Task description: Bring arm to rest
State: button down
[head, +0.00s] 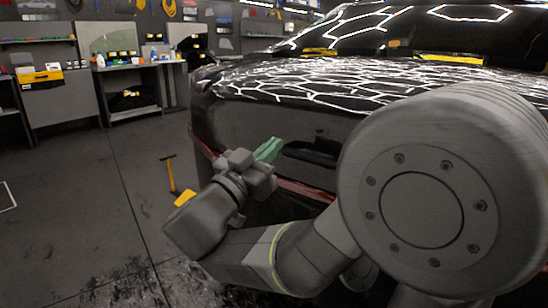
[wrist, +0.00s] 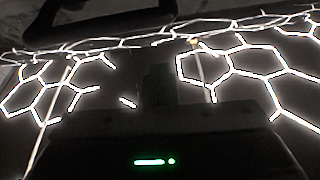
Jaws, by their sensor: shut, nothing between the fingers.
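My gripper (head: 268,149) shows in the head view with its green fingers shut and nothing between them. It is held in front of the black car (head: 270,125), near its lower panel; whether it touches the car cannot be told. My arm bends from the large round joint at the right down to the wrist at the lower middle. The wrist view is dark, with a dark body and a small green light at the bottom, and the car's glossy surface (wrist: 230,65) with hexagonal light reflections above.
A workbench (head: 132,68) with bottles and boxes is at the back left. The floor at the left is mostly clear.

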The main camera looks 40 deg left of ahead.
jog(key=s+f, duration=0.4)
jog(key=f, duration=0.2)
jog(key=shift+s+a+f, duration=0.2)
jog(key=shift+s+f, duration=0.1)
jog(key=shift+s, duration=0.1)
jog(key=r+x, duration=0.1)
jog(key=x, duration=0.8)
jog(key=shift+s+r, duration=0.35)
jog(key=shift+s, duration=0.05)
